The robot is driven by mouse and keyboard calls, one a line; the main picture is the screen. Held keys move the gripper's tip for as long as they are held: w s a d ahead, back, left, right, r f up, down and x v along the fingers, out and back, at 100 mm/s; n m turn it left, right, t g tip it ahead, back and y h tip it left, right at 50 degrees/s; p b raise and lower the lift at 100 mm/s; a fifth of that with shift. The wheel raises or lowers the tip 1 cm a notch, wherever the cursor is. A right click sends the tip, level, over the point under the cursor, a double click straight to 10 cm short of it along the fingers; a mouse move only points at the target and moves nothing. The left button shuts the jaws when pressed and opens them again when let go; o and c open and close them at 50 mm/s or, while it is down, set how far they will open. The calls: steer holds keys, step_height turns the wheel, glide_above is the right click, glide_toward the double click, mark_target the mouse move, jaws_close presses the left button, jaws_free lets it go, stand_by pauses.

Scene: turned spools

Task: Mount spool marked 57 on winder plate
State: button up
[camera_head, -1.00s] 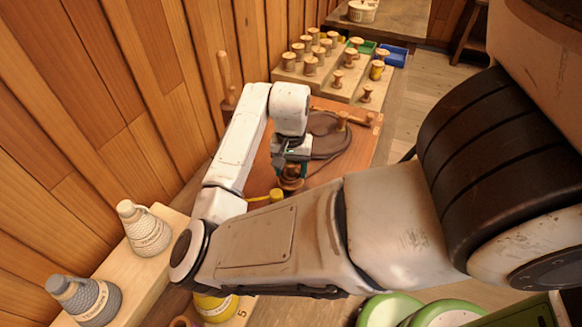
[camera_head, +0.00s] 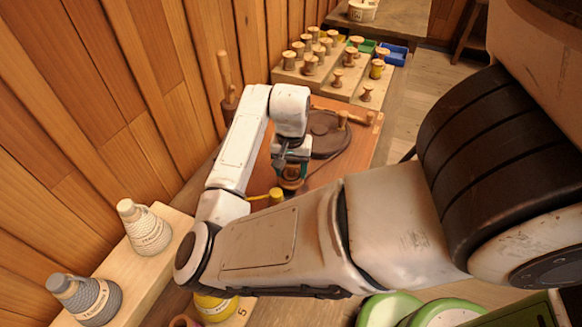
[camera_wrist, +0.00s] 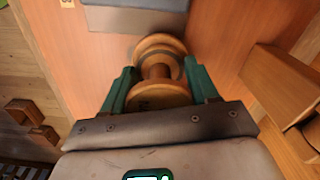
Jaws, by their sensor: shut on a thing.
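My gripper (camera_wrist: 160,70) is shut on a turned wooden spool (camera_wrist: 157,46), with one green finger on each side of its waist. The spool's two round flanges show in the wrist view; any number on it is not readable. In the head view my gripper (camera_head: 291,160) hangs over the orange-brown bench board, with the spool (camera_head: 291,184) partly hidden below it. A dark round plate (camera_head: 326,143), which looks like the winder plate, lies on the board just behind and right of my gripper. A wooden peg or knob (camera_head: 342,118) stands near its far edge.
Several spools stand on a stepped wooden rack (camera_head: 345,88) at the back, beside a blue bin (camera_head: 394,55). Two yarn cones (camera_head: 147,230) stand on a pale shelf at left. A grey block (camera_wrist: 135,17) lies ahead in the wrist view.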

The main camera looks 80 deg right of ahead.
steer(key=shift+f, duration=0.25)
steer(key=o, duration=0.8)
step_height(320, 180, up, 11)
steer(key=p, duration=1)
stand_by(0.5)
